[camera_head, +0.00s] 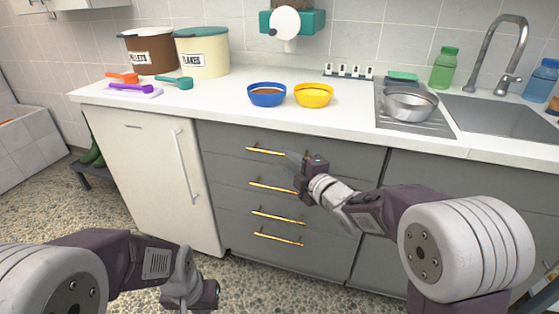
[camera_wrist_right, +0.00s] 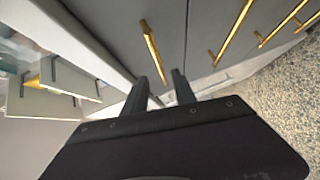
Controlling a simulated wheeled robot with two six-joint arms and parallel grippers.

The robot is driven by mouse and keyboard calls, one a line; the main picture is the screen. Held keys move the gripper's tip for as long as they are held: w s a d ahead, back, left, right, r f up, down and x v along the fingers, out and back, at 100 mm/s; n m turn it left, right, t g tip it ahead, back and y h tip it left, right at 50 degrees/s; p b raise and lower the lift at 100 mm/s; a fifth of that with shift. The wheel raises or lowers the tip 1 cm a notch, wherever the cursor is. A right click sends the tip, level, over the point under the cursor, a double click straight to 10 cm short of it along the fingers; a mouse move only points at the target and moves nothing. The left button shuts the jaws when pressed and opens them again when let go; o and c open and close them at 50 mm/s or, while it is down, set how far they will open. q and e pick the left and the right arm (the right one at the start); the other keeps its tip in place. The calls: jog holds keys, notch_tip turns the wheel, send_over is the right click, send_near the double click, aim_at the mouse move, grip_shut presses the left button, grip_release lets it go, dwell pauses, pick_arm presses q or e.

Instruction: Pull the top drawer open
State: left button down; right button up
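The grey top drawer (camera_head: 222,139) is flush with the cabinet, with a gold bar handle (camera_head: 265,151) across its front. In the right wrist view the nearest gold handle (camera_wrist_right: 151,45) runs down towards the gap between my fingertips. My right gripper (camera_head: 294,159) is at the right end of the top handle. In the wrist view its fingers (camera_wrist_right: 159,76) stand apart with nothing clamped between them. I cannot tell whether they reach around the bar. My left gripper (camera_head: 198,291) hangs low in front of the cabinet, away from the drawers; its fingers are not clear.
Lower drawers have gold handles (camera_head: 273,188) below. A white door (camera_head: 150,180) stands left of them. The white counter (camera_head: 215,108) above holds a blue bowl (camera_head: 267,95), a yellow bowl (camera_head: 314,96) and a steel bowl (camera_head: 410,105). The speckled floor (camera_head: 255,292) in front is clear.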

aim_at(279, 155)
jog(key=b+x, duration=0.1)
jog(key=x, duration=0.6)
jog(key=shift+w+a+f, duration=0.1)
jog(key=shift+w+f, duration=0.05)
jog(key=shift+w, duration=0.05)
grip_shut()
dwell(1.0)
